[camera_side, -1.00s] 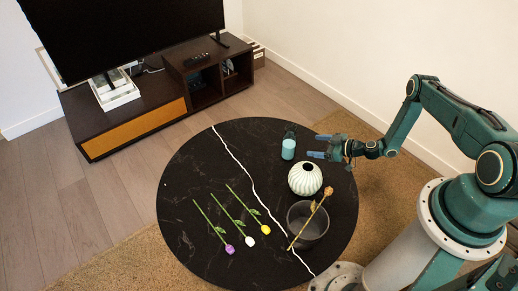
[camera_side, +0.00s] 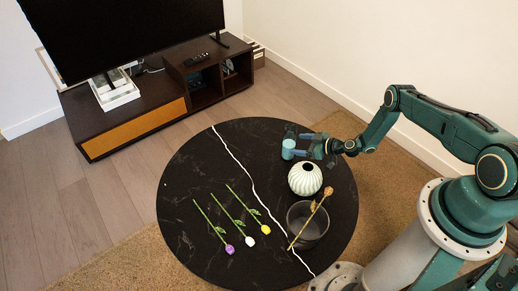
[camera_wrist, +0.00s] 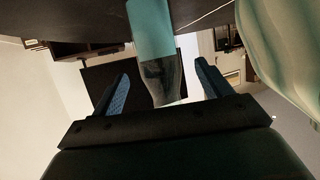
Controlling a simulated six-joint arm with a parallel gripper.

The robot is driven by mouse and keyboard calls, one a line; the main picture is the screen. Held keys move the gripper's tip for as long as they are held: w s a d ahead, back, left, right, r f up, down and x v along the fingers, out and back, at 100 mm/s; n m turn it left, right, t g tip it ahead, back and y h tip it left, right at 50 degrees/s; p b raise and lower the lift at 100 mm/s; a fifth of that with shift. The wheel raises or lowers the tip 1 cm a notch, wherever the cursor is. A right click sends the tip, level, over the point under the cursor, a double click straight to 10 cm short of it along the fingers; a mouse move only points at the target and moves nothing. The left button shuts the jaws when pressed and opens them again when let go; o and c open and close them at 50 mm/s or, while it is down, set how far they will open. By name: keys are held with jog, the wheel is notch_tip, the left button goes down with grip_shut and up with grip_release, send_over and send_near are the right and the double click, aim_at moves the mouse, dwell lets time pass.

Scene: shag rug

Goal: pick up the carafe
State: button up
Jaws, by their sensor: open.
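The carafe (camera_side: 288,150) stands upright near the far edge of the round black table, with a light teal lower part and a dark, clear neck. In the wrist view the carafe (camera_wrist: 152,35) appears upside down, its neck reaching down between my two blue fingers. My gripper (camera_side: 304,145) is open, its fingers pointing left at the carafe. In the wrist view, gaps show between the neck and each finger. In the side view the fingers partly overlap the carafe, so contact there cannot be told.
A ribbed pale vase (camera_side: 305,181) stands close below my gripper; it also shows in the wrist view (camera_wrist: 283,45). A dark glass pot (camera_side: 296,221) has an orange flower (camera_side: 313,208) leaning across it. Purple, white and yellow flowers lie on the table (camera_side: 185,170). The table's upper left is clear.

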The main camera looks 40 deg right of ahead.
aim_at(291, 142)
jog(key=shift+w, duration=0.1)
jog(key=shift+x, duration=2.5)
jog(key=shift+d+f, duration=0.1)
jog(key=shift+f, duration=0.05)
jog(key=c, duration=1.4)
jog(key=shift+r, duration=0.25)
notch_tip(291, 142, up, 20)
jog(key=shift+f, duration=0.15)
